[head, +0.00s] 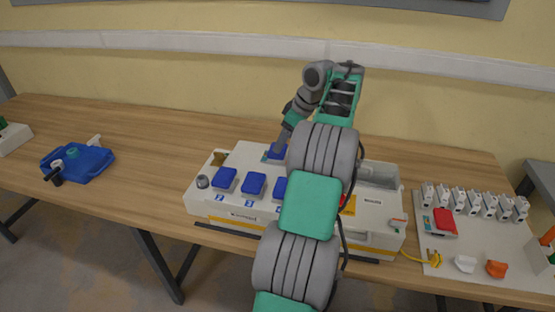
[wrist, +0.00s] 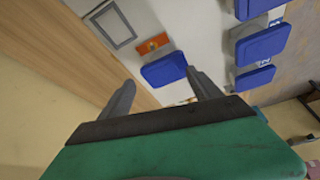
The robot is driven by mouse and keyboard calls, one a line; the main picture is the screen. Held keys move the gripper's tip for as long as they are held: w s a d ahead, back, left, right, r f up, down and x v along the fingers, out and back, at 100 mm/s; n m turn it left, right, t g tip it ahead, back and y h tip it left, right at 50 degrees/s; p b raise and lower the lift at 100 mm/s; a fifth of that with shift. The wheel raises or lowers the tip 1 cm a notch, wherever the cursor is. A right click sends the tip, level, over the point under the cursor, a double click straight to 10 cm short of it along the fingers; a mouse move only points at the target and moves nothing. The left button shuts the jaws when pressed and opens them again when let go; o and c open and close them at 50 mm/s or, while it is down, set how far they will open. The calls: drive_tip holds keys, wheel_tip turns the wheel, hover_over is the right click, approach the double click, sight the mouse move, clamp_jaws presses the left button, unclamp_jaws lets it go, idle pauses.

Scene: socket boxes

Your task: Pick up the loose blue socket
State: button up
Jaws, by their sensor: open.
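A blue socket (head: 277,153) sits by itself near the back edge of the white socket box (head: 232,212). In the wrist view this blue socket (wrist: 165,69) lies just beyond and between my fingertips, beside a small orange plate. My gripper (wrist: 160,79) is open, with one finger on each side of the socket's outline; I cannot tell whether they touch it. In the head view my gripper (head: 279,147) points down at the socket from above. Several other blue sockets (head: 225,179) stand in a row along the box's front, and they show at the right of the wrist view (wrist: 262,45).
My arm hides the middle of the box in the head view. A blue tray (head: 88,168) with parts lies at the left of the wooden table (head: 140,130). A board with white blocks and a red device (head: 445,222) is at the right. Table between tray and box is clear.

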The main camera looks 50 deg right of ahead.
sight(278, 157)
drive_tip(key=b+x, duration=0.1)
drive_tip(key=x, duration=0.1)
drive_tip(key=a+b+x, duration=0.1)
drive_tip(key=x, duration=0.1)
drive_tip(key=shift+f, duration=0.4)
drive_tip(key=shift+w+f+b, duration=0.25)
drive_tip(key=shift+f+b, duration=0.05)
drive_tip(key=shift+f, duration=0.1)
drive_tip(key=shift+c, duration=0.2)
drive_tip(key=c, duration=1.5)
